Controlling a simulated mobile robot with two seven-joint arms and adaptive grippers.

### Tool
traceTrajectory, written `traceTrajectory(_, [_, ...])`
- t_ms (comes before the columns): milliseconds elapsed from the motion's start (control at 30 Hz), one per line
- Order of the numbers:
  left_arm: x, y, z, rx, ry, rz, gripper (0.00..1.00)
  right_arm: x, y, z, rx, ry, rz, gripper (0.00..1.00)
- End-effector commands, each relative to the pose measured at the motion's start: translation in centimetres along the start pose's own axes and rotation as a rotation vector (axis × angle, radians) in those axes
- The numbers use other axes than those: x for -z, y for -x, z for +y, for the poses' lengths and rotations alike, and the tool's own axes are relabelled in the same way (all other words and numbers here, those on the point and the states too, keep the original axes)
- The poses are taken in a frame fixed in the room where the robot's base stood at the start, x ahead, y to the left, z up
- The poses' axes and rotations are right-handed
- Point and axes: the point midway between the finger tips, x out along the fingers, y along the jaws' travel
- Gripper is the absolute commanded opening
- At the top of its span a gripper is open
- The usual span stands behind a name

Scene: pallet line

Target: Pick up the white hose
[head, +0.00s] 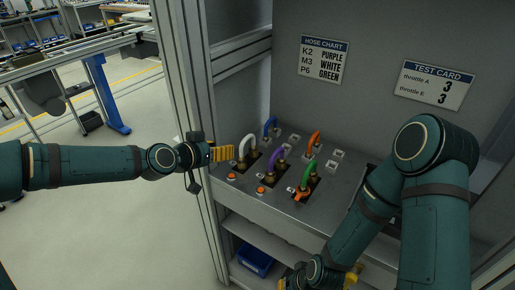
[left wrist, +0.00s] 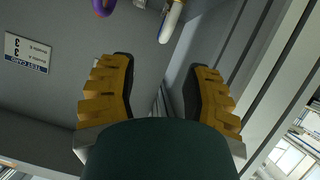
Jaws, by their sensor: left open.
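The white hose (head: 247,137) is a short arched loop standing upright on the sloped grey panel (head: 228,192), at its left side. My left gripper (head: 226,153) is open just left of the white hose, with its yellow fingers pointing towards it. In the left wrist view, the open fingers (left wrist: 158,90) have nothing between them, and the white hose (left wrist: 172,22) shows beyond them at the top edge. My right gripper (head: 318,280) is low at the bottom edge of the head view, partly cut off; its jaw state is unclear.
Close to the white hose stand a purple hose (head: 278,154), a blue hose (head: 270,123), a green hose (head: 308,170) and an orange hose (head: 314,138). A cabinet post (head: 187,90) rises behind my left wrist. A hose chart (head: 323,61) and test card (head: 434,84) hang behind.

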Motion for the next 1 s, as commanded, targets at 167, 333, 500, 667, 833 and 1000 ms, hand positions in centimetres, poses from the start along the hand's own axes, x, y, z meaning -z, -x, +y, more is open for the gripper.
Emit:
traceTrajectory(167, [1.6, 0.1, -0.3, 0.004, -0.032, 0.029, 0.49, 0.0, -0.1, 0.0, 0.000, 0.001, 0.001, 0.00])
traceTrajectory(333, [1.6, -2.2, -0.2, 0.001, -0.034, 0.029, 0.49, 0.0, -0.4, 0.1, 0.001, 0.001, 0.002, 0.00])
traceTrajectory(500, [1.7, -5.2, -0.2, 0.001, -0.033, 0.029, 0.49, 0.1, -0.6, 0.2, 0.000, 0.001, 0.003, 0.00])
traceTrajectory(667, [1.7, -7.4, -0.3, 0.002, -0.031, 0.028, 0.49, 0.1, -0.7, 0.2, 0.000, 0.001, 0.004, 0.00])
traceTrajectory(833, [1.7, -8.3, -0.4, 0.004, -0.032, 0.028, 0.49, 0.1, -0.8, 0.3, 0.000, 0.001, 0.004, 0.00])
traceTrajectory(1000, [1.4, -10.3, -0.6, 0.002, -0.029, 0.027, 0.49, 0.1, -1.1, 0.4, 0.000, 0.002, 0.005, 0.00])
